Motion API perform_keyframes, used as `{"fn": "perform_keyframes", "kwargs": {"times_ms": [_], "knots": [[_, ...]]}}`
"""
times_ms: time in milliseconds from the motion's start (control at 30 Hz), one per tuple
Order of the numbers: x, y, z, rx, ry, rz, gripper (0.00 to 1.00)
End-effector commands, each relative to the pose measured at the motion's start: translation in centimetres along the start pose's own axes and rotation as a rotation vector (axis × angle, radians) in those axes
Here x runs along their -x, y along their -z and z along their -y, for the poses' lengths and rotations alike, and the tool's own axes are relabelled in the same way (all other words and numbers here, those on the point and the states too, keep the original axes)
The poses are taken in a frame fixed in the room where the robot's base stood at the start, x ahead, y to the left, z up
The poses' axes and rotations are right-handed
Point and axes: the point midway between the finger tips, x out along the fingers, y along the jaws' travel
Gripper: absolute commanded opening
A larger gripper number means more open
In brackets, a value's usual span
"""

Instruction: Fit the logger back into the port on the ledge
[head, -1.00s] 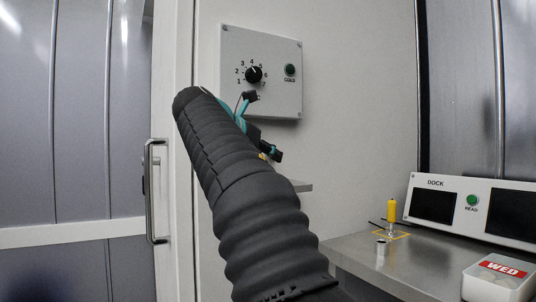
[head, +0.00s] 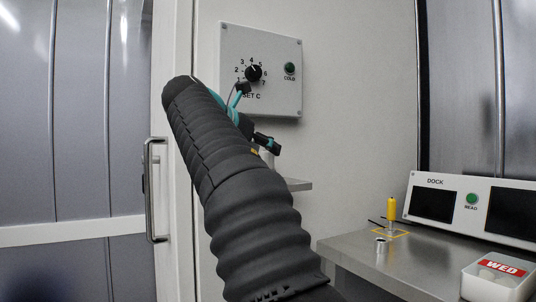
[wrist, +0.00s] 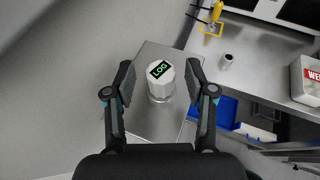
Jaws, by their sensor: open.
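The logger (wrist: 160,74) is a white, faceted piece with a green LOG display on top. In the wrist view it stands upright on the metal ledge (wrist: 150,122), over a round metallic collar that looks like the port (wrist: 161,98). I cannot tell how deep it sits. My gripper (wrist: 162,84) is open, with one finger on each side of the logger and gaps visible between. In the head view my gripper (head: 258,138) is above the ledge (head: 298,184), partly hidden by my arm. A pale piece below it, likely the logger (head: 268,158), just shows.
A control box (head: 276,90) with a dial is on the wall behind. At right, a steel counter (head: 345,250) holds a yellow-handled tool (head: 391,208), a small metal cylinder (head: 380,245), the DOCK panel (head: 460,181) and a WED box (head: 492,282). A blue bin (wrist: 226,112) is below.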

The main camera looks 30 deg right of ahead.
Motion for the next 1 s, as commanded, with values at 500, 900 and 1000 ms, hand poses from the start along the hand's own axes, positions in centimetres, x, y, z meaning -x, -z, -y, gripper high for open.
{"fn": "perform_keyframes", "kwargs": {"times_ms": [500, 900, 1000], "knots": [[9.1, 0.0, 0.0, -0.001, -0.002, 0.001, 0.55], [9.9, 0.0, 0.1, -0.004, -0.001, 0.0, 0.55], [9.6, 0.3, 0.2, -0.029, -0.015, -0.011, 0.55]]}}
